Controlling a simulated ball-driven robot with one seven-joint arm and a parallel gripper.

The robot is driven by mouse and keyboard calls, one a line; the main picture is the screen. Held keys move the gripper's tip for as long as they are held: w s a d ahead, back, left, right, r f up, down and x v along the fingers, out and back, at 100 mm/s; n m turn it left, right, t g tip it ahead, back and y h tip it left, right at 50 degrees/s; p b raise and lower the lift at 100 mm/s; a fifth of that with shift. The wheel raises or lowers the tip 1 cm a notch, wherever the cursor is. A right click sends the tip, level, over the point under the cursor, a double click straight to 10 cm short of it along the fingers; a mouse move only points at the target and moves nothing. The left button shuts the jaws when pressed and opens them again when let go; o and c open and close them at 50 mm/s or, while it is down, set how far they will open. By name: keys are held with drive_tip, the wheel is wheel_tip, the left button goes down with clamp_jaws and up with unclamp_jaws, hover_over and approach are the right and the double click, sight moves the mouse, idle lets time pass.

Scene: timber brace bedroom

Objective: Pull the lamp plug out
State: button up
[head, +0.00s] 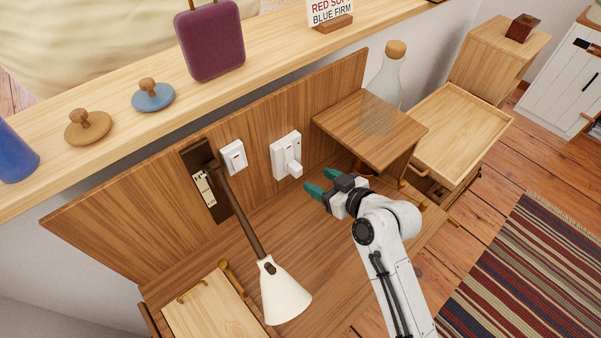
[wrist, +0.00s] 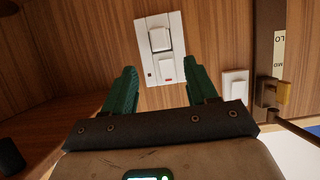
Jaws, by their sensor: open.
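The white wall socket (head: 281,150) sits on the wooden back panel, with a blocky white plug (head: 295,169) standing out from its lower right. The socket (wrist: 146,68) also shows in the wrist view, with the plug (wrist: 160,39) in its upper part and a red-marked switch below it. The lamp (head: 284,292) has a white cone shade on a brown arm. No cord can be made out. My gripper (head: 315,186) is open and empty, just right of and below the plug in the head view. In the wrist view its green fingers (wrist: 162,76) point towards the socket, apart from the plug.
A smaller white switch (head: 233,157) and the lamp's dark wall bracket (head: 202,185) are left of the socket. A glass bottle (head: 383,95) stands on a raised wooden shelf (head: 350,120) to the right. The ledge above holds a purple case (head: 210,40) and knobbed lids.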

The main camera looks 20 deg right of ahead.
sight(300, 170)
drive_tip(key=x, duration=0.9)
drive_tip(key=shift+f, duration=0.15)
clamp_jaws()
drive_tip(key=c, duration=0.6)
unclamp_jaws()
drive_tip(key=shift+c, duration=0.2)
clamp_jaws()
drive_tip(key=shift+s+d, duration=0.2)
drive_tip(key=shift+s, duration=0.35)
drive_tip(key=shift+s+d, duration=0.15)
drive_tip(key=shift+s, duration=0.15)
drive_tip(key=shift+s+d+p, duration=0.15)
drive_tip(key=shift+s+d, duration=0.1)
drive_tip(key=shift+s, duration=0.55)
drive_tip(key=shift+s+d+p, duration=0.2)
drive_tip(key=shift+s+d, duration=0.05)
drive_tip(key=shift+s, duration=0.55)
drive_tip(key=shift+s+d+p, duration=0.15)
drive_tip(key=shift+s+d, duration=0.1)
drive_tip(key=shift+s, duration=0.6)
